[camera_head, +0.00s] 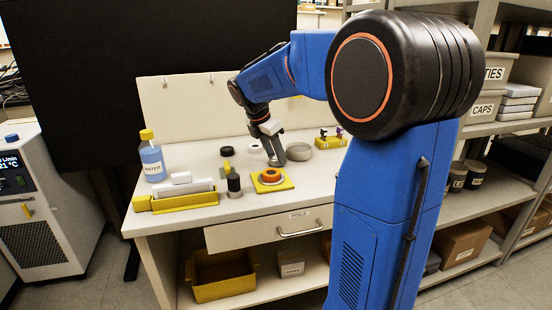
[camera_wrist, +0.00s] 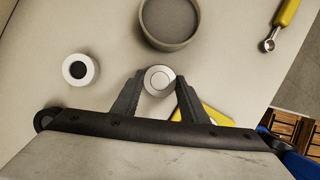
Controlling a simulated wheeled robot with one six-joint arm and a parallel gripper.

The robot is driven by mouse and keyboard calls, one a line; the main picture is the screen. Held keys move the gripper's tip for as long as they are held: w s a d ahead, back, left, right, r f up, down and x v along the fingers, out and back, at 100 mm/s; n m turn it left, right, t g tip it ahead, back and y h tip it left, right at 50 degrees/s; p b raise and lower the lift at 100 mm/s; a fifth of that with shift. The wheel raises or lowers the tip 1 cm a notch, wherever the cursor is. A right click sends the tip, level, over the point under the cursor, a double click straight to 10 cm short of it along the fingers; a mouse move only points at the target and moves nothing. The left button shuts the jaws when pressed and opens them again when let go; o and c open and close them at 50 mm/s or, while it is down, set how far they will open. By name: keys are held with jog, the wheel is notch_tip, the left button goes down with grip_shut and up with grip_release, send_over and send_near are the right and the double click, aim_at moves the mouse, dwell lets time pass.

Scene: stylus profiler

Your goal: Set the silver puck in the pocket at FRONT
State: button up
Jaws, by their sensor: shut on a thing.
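My gripper (camera_wrist: 158,84) is shut on a round silver puck (camera_wrist: 159,79), which sits between the two fingertips in the wrist view. In the head view my gripper (camera_head: 278,161) is low over the bench, just behind a yellow plate (camera_head: 287,184) with an orange ring (camera_head: 268,178) on it. A yellow corner of what looks like this plate (camera_wrist: 214,117) shows beside the right finger in the wrist view. The puck cannot be made out in the head view. No FRONT label is readable, and I cannot tell which pocket it marks.
A grey round dish (camera_head: 299,152) stands right of my gripper. A white ring (camera_wrist: 80,70) with a dark centre lies to its left. A dark cylinder (camera_head: 234,184), a black disc (camera_head: 227,151), a water bottle (camera_head: 152,163) and a yellow tool stand (camera_head: 331,142) also stand on the bench.

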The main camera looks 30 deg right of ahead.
aim_at(275, 158)
notch_tip(275, 158, up, 10)
dwell(0.5)
jog(key=shift+a+f, duration=0.1)
